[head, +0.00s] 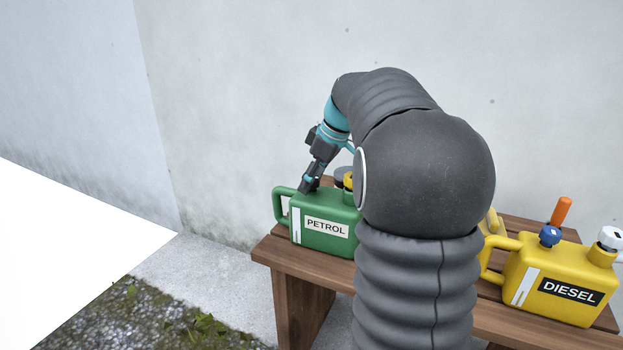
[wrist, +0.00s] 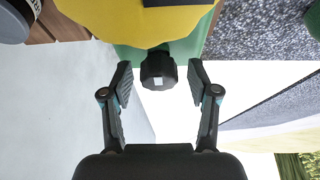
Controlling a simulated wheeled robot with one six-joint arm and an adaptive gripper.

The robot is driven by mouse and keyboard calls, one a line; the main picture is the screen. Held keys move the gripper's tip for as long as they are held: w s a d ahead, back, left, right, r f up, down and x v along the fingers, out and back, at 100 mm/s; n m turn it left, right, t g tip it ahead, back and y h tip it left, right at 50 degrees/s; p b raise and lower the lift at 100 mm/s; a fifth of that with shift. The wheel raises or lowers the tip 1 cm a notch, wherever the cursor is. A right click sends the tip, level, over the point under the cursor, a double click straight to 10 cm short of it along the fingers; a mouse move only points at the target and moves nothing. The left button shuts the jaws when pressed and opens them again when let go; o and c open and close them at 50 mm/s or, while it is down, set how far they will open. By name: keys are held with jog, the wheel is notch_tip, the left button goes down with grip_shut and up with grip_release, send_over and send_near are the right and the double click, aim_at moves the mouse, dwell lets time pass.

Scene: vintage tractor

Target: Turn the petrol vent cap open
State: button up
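The green petrol can (head: 325,222), labelled PETROL, stands on the wooden bench. My gripper (head: 306,187) is over the left part of its top, near the handle. In the wrist view, a small black cap with a white mark (wrist: 158,70), which looks like the vent cap, lies between my fingertips. My gripper (wrist: 159,82) is open there, one finger on each side, with a small gap to the cap on both sides. The can's larger yellow cap (wrist: 135,20) fills the top of the wrist view. In the head view the vent cap is hidden by my gripper.
A yellow diesel can (head: 566,285) with a blue cap (head: 549,236) and a white-topped cap (head: 610,239) stands at the bench's right. An orange handle (head: 561,210) stands behind it. The wooden bench (head: 300,262) is before a pale wall (head: 240,110). My arm hides the bench's middle.

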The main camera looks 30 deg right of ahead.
jog(key=v, duration=1.2)
jog(key=shift+s, duration=0.1)
dwell(0.4)
jog(key=s+a+f+m+t+h, duration=0.1)
jog(key=s+a+f+m, duration=0.3)
jog(key=s+a+f, duration=0.4)
jog(key=s+a+f+m+t+h, duration=0.1)
jog(key=s+a+f+m, duration=0.2)
jog(key=s+a+f, duration=0.6)
jog(key=s+a, duration=0.2)
jog(key=s, duration=0.5)
jog(key=shift+s+a+f+m+h, duration=0.2)
jog(key=shift+a+m+h, duration=0.15)
jog(key=shift+m+h, duration=0.05)
dwell(0.4)
